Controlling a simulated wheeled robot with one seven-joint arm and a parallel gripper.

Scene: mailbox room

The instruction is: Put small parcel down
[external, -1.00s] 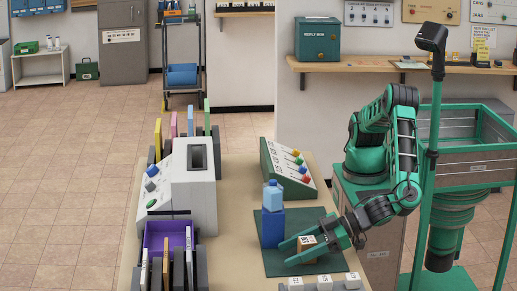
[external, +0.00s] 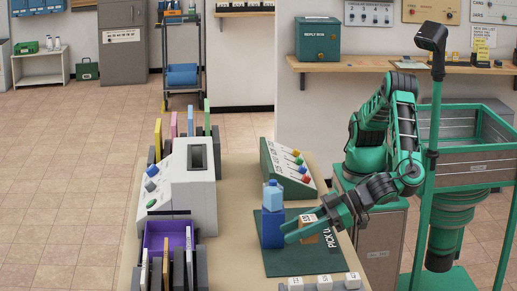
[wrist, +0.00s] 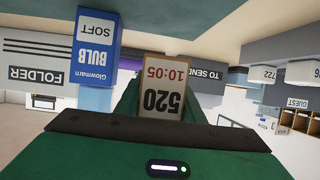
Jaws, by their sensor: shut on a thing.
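The small parcel is a brown box with a white label reading 520 and 10:05; it shows in the external view (external: 308,231) and upside down in the wrist view (wrist: 163,88). My gripper (external: 303,229) is shut on it, with green fingers on both sides. The parcel is over the dark green mat (external: 290,262); a gap under it is hard to judge. A blue box (external: 272,229) with a light blue top stands on the mat, left of the parcel; in the wrist view a blue bulb box (wrist: 96,48) shows.
A grey machine (external: 190,190) with a purple tray (external: 170,236) stands on the left of the table (external: 240,230). A sloped button panel (external: 288,170) is behind the mat. Small white blocks (external: 323,282) line the front edge. The table between machine and mat is bare.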

